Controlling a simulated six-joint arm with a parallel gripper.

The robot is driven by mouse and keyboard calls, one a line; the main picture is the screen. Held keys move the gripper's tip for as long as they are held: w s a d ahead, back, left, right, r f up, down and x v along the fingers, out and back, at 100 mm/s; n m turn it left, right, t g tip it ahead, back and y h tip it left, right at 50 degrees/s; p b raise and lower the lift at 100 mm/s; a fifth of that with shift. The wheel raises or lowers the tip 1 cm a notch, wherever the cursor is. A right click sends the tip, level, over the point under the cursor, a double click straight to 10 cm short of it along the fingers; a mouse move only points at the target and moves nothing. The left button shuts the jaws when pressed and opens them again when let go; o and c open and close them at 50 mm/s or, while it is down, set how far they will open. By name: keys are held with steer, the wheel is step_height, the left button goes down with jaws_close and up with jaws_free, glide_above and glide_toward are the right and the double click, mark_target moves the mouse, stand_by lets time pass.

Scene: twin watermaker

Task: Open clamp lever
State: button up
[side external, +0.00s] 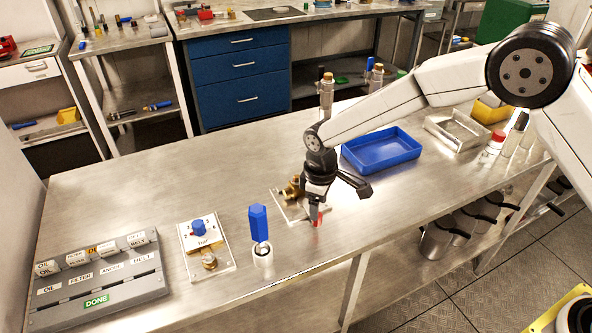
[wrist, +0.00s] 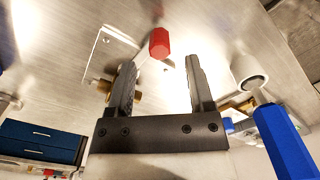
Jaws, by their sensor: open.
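The clamp lever shows as a red hexagonal grip (wrist: 159,43) on a thin rod in the wrist view, just beyond and between my fingertips. In the side view only a bit of red (side external: 318,222) shows beside my fingers. My gripper (wrist: 161,62) is open, with a finger on either side of the line to the red grip. I see no clear contact. In the side view my gripper (side external: 315,208) points down beside the clear mounting plate (side external: 283,207). A brass fitting (side external: 292,188) stands on that plate, partly behind my gripper.
A blue-handled tool (side external: 259,225) stands upright in a white holder to the left. A dial plate (side external: 205,245) and a grey labelled rack (side external: 95,280) lie farther left. A blue tray (side external: 382,167) sits behind on the right. The bench front edge is close.

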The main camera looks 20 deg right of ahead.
steer(key=shift+f, duration=2.15)
jaws_close()
